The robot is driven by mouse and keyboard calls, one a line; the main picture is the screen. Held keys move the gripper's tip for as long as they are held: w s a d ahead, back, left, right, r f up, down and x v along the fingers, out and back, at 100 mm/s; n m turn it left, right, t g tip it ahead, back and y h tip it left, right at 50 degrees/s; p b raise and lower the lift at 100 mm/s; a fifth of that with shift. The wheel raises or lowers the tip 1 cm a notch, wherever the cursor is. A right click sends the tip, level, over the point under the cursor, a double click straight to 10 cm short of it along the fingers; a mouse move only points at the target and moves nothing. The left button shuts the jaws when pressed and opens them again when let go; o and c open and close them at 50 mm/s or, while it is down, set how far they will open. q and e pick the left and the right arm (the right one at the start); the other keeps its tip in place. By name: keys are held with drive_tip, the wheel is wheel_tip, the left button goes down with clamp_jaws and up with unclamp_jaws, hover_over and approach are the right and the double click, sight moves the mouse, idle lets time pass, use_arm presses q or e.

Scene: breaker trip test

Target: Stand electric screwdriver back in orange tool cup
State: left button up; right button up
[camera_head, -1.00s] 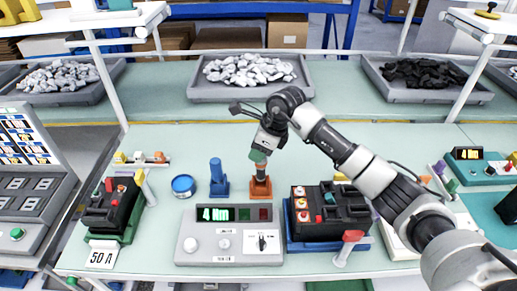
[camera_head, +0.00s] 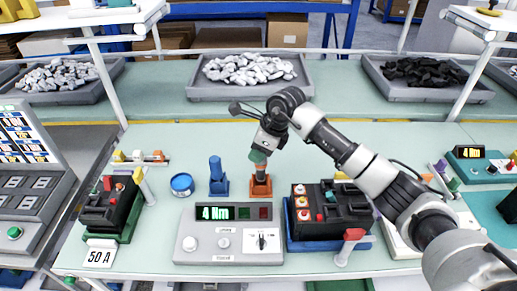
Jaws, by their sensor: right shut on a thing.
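The electric screwdriver (camera_head: 259,157) shows its green part just under my right gripper (camera_head: 265,144). My right gripper is shut on it and holds it upright. Its lower end meets the orange tool cup (camera_head: 260,188), which stands on the green bench behind the grey control box. How deep the screwdriver sits in the cup I cannot tell. My left gripper is not in view.
A blue holder with a blue tool (camera_head: 217,178) stands left of the cup, beside a round blue tin (camera_head: 182,184). The grey control box (camera_head: 229,235) reads 4 Nm. Breakers sit on a blue tray (camera_head: 330,243) at right and a green one at left.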

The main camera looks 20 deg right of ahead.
drive_tip(key=shift+f+b, duration=1.8)
drive_tip(key=shift+f, duration=0.5)
drive_tip(key=o, duration=1.1)
drive_tip(key=shift+c, duration=0.2)
drive_tip(key=b+v, duration=0.1)
drive_tip(key=v, duration=1)
drive_tip(key=shift+b, duration=0.4)
